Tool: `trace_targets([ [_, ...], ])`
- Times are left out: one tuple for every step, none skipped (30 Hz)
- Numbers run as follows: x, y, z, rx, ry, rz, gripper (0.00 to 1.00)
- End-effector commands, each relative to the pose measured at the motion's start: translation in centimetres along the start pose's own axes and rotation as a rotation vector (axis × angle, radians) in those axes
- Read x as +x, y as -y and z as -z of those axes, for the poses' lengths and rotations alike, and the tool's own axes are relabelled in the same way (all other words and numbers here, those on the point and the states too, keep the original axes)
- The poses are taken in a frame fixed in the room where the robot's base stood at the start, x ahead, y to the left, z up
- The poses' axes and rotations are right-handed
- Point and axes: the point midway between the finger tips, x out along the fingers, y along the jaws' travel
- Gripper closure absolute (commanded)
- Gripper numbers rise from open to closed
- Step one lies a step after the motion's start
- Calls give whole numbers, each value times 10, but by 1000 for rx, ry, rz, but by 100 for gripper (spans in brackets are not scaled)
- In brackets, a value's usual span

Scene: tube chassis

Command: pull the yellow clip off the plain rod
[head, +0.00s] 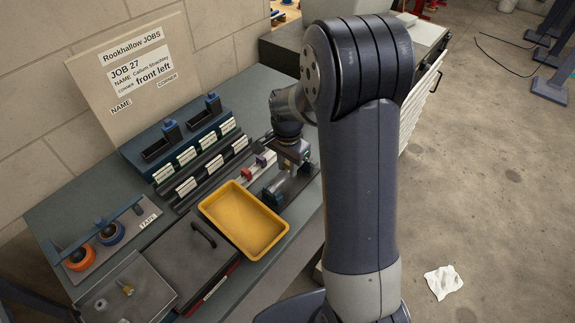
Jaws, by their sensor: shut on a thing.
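My gripper (291,161) points down over the right part of the bench, at the small rod fixture (270,196). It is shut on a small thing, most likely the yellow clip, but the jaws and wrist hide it. No yellow clip shows clearly anywhere else. The plain rod cannot be told apart at this size. Small red and white pieces (247,173) and a bluish one (261,160) sit in a row just left of the gripper.
A yellow tray (212,208) lies empty just left of the fixture. Labelled dark racks (190,172) stand behind it. A black-handled case (180,262), a tape holder (75,272) and a clear-lidded box (105,300) fill the left front. My arm hides the bench's right end.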

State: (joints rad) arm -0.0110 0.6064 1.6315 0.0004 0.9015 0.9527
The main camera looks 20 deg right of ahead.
Motion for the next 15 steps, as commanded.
trace_targets([
  [-6,0,0,0,0,0,100],
  [-7,0,0,0,0,0,100],
  [-10,0,0,0,0,0,100],
  [-12,0,0,0,0,0,100],
  [-13,0,0,0,0,0,100],
  [-16,0,0,0,0,0,100],
  [-18,0,0,0,0,0,100],
  [-19,0,0,0,0,-1,100],
  [-22,0,0,0,0,-1,100],
  [-24,0,0,0,1,-1,100],
  [-25,0,0,0,1,-1,100],
  [-28,0,0,0,0,-1,100],
  [-30,0,0,0,0,-1,100],
  [-31,0,0,0,0,0,100],
  [-34,0,0,0,0,0,100],
])
